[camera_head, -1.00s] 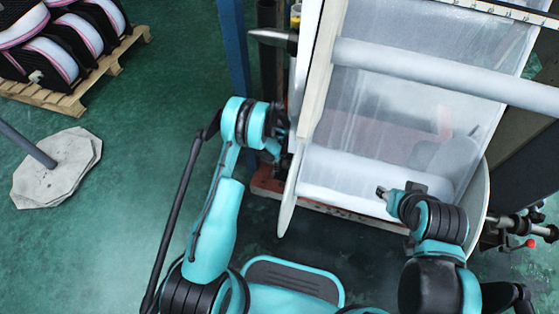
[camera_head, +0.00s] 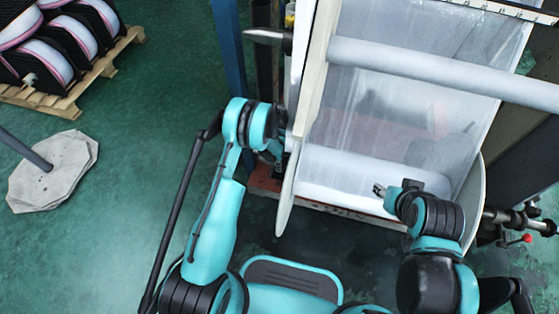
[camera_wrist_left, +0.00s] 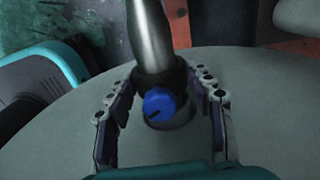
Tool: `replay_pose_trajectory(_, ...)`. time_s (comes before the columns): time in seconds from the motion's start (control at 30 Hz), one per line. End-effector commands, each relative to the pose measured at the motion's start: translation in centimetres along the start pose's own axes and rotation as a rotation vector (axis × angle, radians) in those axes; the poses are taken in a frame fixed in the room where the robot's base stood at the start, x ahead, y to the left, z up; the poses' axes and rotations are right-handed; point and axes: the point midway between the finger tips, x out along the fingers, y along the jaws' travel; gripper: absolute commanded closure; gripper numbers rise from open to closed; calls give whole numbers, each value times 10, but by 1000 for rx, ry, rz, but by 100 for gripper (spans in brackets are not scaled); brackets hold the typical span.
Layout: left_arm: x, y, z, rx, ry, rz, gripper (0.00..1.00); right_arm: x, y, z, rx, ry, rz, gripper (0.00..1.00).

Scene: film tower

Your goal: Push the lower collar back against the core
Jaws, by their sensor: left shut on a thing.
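The lower collar is a dark ring (camera_wrist_left: 158,78) with a blue knob (camera_wrist_left: 160,104), around a bare metal shaft (camera_wrist_left: 148,35) in the left wrist view. It stands in front of a round opening (camera_wrist_left: 182,122) in a large pale grey disc (camera_wrist_left: 60,135); I cannot tell whether it touches the core. My left gripper (camera_wrist_left: 160,98) has a finger on each side of the collar and is shut on it. In the head view my left gripper (camera_head: 278,152) is beside the disc's edge, its hold hidden. My right gripper (camera_head: 379,190) is over the lower film roll (camera_head: 335,178); its opening is too small to judge.
A pale upper roller (camera_head: 430,72) crosses above the film. A blue post (camera_head: 230,50) and a pointed shaft end (camera_head: 262,36) stand left of the frame. A pallet of reels (camera_head: 65,100) and an octagonal base plate (camera_head: 55,172) lie on open green floor.

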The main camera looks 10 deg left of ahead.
Motion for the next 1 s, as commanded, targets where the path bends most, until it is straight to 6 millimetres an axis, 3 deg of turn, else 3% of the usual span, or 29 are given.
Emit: replay_pose_trajectory(1.0, 0, 0, -28, 5, 4, 0, 94, 0, 0, 0, 0, 0, 0, 60)
